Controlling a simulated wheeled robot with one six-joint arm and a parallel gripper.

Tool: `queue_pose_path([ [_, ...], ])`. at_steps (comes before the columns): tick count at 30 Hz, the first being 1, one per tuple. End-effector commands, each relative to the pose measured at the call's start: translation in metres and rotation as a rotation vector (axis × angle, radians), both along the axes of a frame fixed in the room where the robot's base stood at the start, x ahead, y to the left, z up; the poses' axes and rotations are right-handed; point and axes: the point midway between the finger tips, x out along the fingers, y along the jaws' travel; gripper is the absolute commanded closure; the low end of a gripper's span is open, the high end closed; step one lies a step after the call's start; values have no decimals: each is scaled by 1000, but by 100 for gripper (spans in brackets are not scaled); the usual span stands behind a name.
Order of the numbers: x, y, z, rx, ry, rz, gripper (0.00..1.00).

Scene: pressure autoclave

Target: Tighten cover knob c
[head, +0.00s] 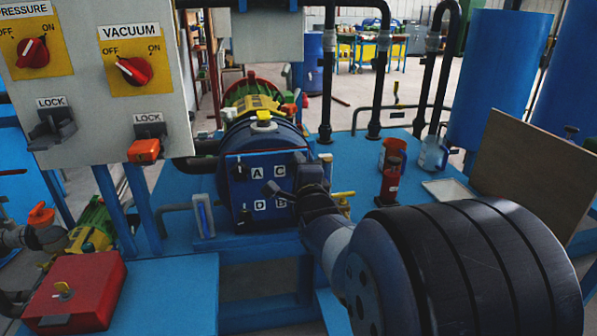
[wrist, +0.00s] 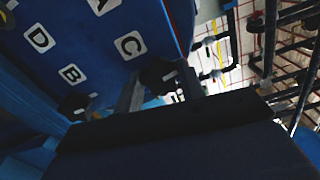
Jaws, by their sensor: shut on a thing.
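The blue autoclave cover (head: 249,193) carries white labels A, C, D and B in the head view. The cover also fills the upper left of the wrist view (wrist: 70,20). Cover knob c, a dark knob (wrist: 158,74) beside the C label (wrist: 130,46), sits between the two grey fingers of my gripper (wrist: 160,88). My gripper is shut on this knob. In the head view my gripper (head: 300,180) is at the right side of the cover, and its dark body hides most of the grip. Another dark knob (wrist: 74,103) shows near the B label (wrist: 73,74).
A control box (head: 90,110) with red switches stands at the left. A red box (head: 75,290) sits front left. A red bottle (head: 391,180), white tray (head: 450,191) and brown board (head: 525,170) are on the blue bench at right. Pipes rise behind.

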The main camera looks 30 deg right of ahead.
Motion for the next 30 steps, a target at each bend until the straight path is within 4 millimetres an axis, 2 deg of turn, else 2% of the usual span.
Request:
queue_pose_path([
  [12,0,0,0,178,-50,0,85],
  [28,0,0,0,202,-57,0,85],
  [29,0,0,0,202,-57,0,62],
  [30,0,0,0,202,-57,0,59],
])
